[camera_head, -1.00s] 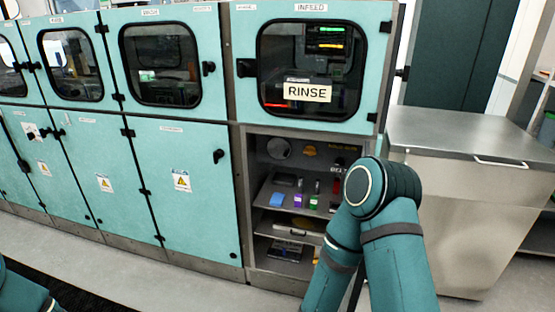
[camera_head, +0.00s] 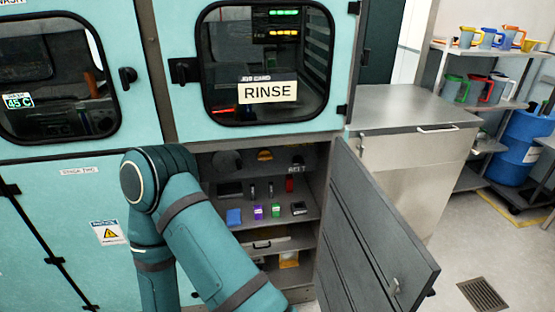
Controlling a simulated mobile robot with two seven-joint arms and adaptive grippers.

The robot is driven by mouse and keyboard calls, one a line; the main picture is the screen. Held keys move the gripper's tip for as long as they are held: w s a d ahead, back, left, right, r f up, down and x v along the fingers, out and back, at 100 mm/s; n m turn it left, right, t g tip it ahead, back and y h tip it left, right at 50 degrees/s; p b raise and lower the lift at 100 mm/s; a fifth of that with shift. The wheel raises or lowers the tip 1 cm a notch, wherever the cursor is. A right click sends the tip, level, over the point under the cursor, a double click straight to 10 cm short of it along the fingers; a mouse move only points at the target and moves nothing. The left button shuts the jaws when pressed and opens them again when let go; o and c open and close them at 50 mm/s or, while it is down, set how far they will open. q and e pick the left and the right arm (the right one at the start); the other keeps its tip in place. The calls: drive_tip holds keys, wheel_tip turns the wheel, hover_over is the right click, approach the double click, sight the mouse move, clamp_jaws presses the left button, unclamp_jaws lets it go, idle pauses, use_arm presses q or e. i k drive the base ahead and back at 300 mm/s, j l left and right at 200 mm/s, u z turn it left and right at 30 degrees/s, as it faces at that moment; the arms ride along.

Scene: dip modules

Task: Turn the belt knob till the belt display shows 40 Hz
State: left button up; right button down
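I cannot tell which is the belt knob, and no display reading in Hz is legible. One teal arm of mine crosses the compartment's left side and hides part of it. Neither gripper shows.
The compartment's grey door (camera_head: 375,235) stands open to the right. Its shelf holds a blue item (camera_head: 233,216), a purple item (camera_head: 258,211) and a green item (camera_head: 276,210). A steel cabinet (camera_head: 415,140), a rack of jugs (camera_head: 485,60) and a blue drum (camera_head: 515,150) stand right.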

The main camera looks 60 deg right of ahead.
sight(297, 160)
drive_tip(key=i+z, duration=0.2)
drive_tip(key=z, duration=0.25)
drive_tip(key=i+z, duration=0.25)
drive_tip(key=z, duration=0.2)
drive_tip(key=i+j+z, duration=0.15)
drive_tip(key=z, duration=0.3)
drive_tip(key=i+z, duration=0.15)
drive_tip(key=z, duration=0.3)
drive_tip(key=i+z, duration=0.15)
drive_tip(key=z, duration=0.3)
drive_tip(key=i+z, duration=0.15)
drive_tip(key=z, duration=0.3)
